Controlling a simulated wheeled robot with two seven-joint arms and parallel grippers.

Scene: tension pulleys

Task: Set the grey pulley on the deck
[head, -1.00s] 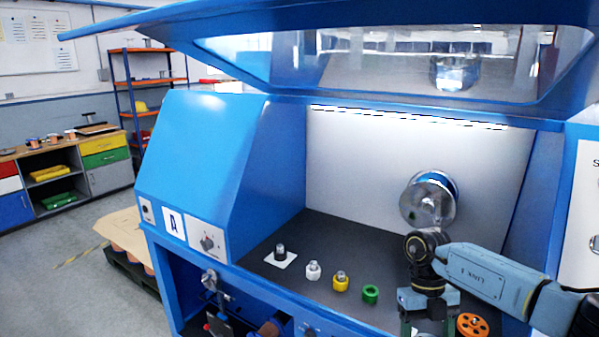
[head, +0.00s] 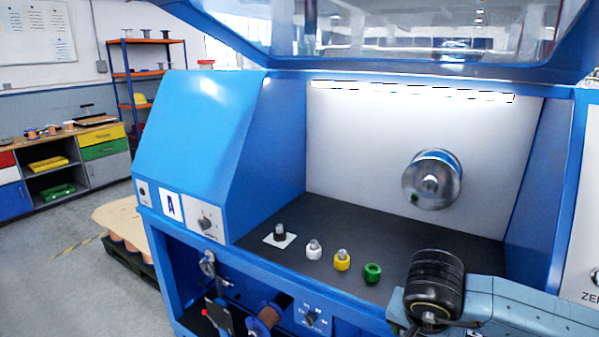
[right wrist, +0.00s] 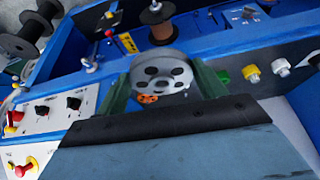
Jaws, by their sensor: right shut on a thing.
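My right gripper (right wrist: 163,82) is shut on the grey pulley (right wrist: 160,66), a round disc with several holes, seen between the green fingers in the right wrist view. In the head view my right wrist is low at the right, and the fingers and grey pulley do not show. The dark deck (head: 335,222) lies inside the blue machine. I cannot tell how high the pulley is above it. An orange pulley (right wrist: 148,99) shows just below the grey one in the wrist view. My left gripper is not in view.
A black-topped post on a white square (head: 279,235), then a white (head: 314,249), a yellow (head: 342,260) and a green piece (head: 372,273) stand in a row on the deck. A shiny round disc (head: 432,183) sticks out from the back wall. The deck behind the row is clear.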

